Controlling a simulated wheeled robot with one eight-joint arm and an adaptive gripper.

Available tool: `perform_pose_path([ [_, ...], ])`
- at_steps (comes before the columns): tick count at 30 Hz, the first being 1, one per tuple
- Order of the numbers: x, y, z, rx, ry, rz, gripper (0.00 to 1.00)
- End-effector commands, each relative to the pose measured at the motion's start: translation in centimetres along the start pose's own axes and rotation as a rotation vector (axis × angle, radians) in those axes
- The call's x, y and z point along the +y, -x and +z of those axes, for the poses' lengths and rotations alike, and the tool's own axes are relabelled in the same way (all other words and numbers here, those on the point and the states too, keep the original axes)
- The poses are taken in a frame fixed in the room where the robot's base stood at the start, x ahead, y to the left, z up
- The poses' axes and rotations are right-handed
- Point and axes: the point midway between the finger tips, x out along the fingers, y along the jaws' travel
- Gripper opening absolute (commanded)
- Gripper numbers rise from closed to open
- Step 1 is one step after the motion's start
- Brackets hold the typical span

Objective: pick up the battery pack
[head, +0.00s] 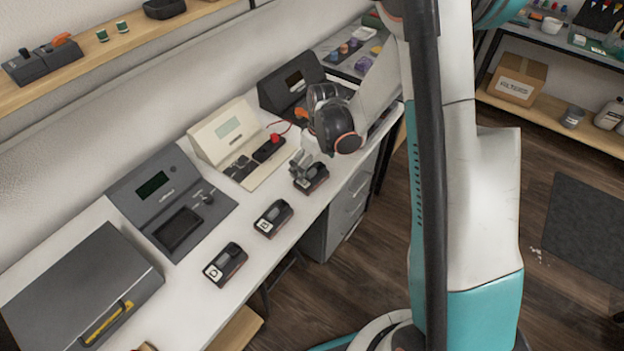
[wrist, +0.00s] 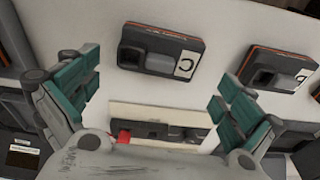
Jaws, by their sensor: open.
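Three dark battery packs with orange trim lie on the white bench in the head view: a near one (head: 226,265), a middle one (head: 273,218) and a far one (head: 311,178). My gripper (head: 301,164) is just above and beside the far pack. In the wrist view my gripper (wrist: 157,90) is open and empty, its teal-padded fingers wide apart. A pack marked "C" (wrist: 148,50) lies just beyond the gap between the fingertips. Another pack (wrist: 278,75) is at the right, partly behind the right finger.
A beige device (head: 222,135) with a red knob stands behind the far pack. A grey device (head: 160,190) and a grey case (head: 85,290) stand along the bench to the left. The bench front edge runs close by the packs.

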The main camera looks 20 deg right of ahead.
Motion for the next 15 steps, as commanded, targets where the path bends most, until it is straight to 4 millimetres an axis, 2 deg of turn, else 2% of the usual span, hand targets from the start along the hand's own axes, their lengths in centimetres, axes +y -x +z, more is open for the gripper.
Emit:
perform_pose_path([
  [8, 0.0, -4.2, 0.1, 0.000, 0.000, 0.000, 1.00],
  [15, 0.0, -4.5, 0.0, 0.000, 0.000, 0.000, 1.00],
])
